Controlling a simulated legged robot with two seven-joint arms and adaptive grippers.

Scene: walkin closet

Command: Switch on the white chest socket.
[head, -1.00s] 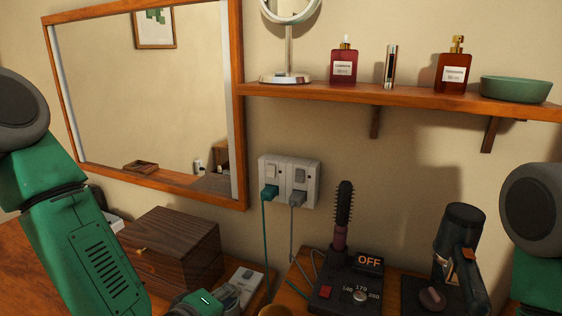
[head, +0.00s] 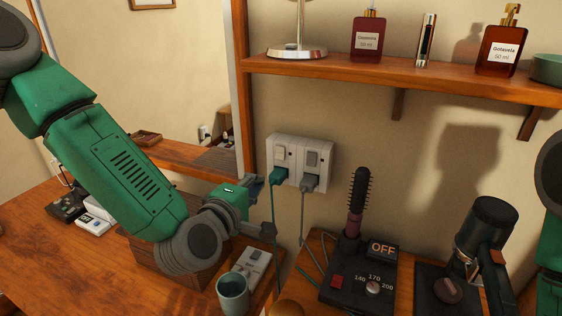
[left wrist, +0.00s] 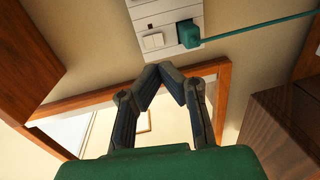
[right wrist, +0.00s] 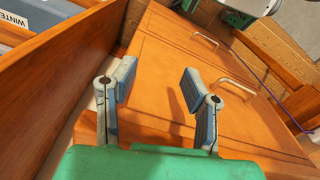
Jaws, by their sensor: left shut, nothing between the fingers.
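A white double wall socket (head: 300,160) sits below the shelf in the head view. Its left half has a rocker switch (head: 280,153) above a green plug (head: 279,176); its right half has a switch (head: 312,158) above a grey plug (head: 309,183). In the left wrist view the socket (left wrist: 168,14) is just beyond my fingertips, with a white rocker (left wrist: 153,41) beside the green plug (left wrist: 188,34). My left gripper (left wrist: 163,70) is shut and empty, left of and below the socket, apparently not touching it. My right gripper (right wrist: 158,84) is open and empty, above orange wood.
A hot brush (head: 358,205) stands on a base whose display reads OFF (head: 382,249). A hair dryer (head: 480,240) stands at right. A cup (head: 233,292) and a dark wooden box (head: 150,258) are below my left arm. The shelf (head: 400,78) runs above the socket.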

